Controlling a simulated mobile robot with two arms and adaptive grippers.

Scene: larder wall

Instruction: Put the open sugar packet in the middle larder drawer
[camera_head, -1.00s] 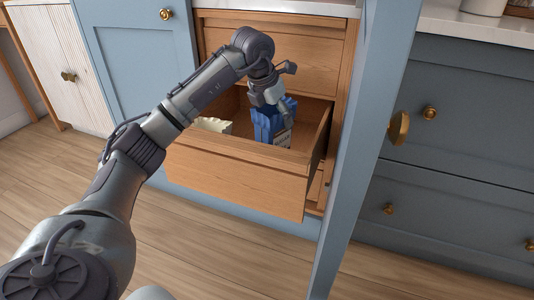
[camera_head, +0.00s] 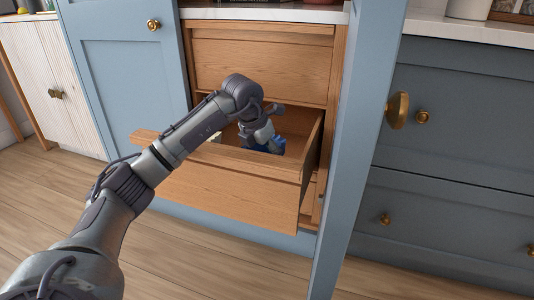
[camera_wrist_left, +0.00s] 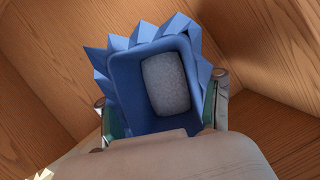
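The open sugar packet is blue with a jagged torn top; its blue side (camera_head: 276,146) shows inside the drawer in the head view. In the left wrist view I look down into the open packet (camera_wrist_left: 127,85) and see pale grainy sugar inside. The middle larder drawer (camera_head: 225,190) is wooden and pulled out. My left gripper (camera_head: 262,138) reaches down into it. In the left wrist view its fingers (camera_wrist_left: 160,108) are closed against both sides of the packet. The packet looks upright; its base is hidden, so I cannot tell whether it touches the drawer floor. My right gripper is not in view.
A cream jagged-edged thing (camera_head: 215,137) is in the drawer's left part, mostly hidden by my arm. A shut drawer (camera_head: 262,66) is above. A blue door with a brass knob (camera_head: 397,110) stands open just right of the drawer.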

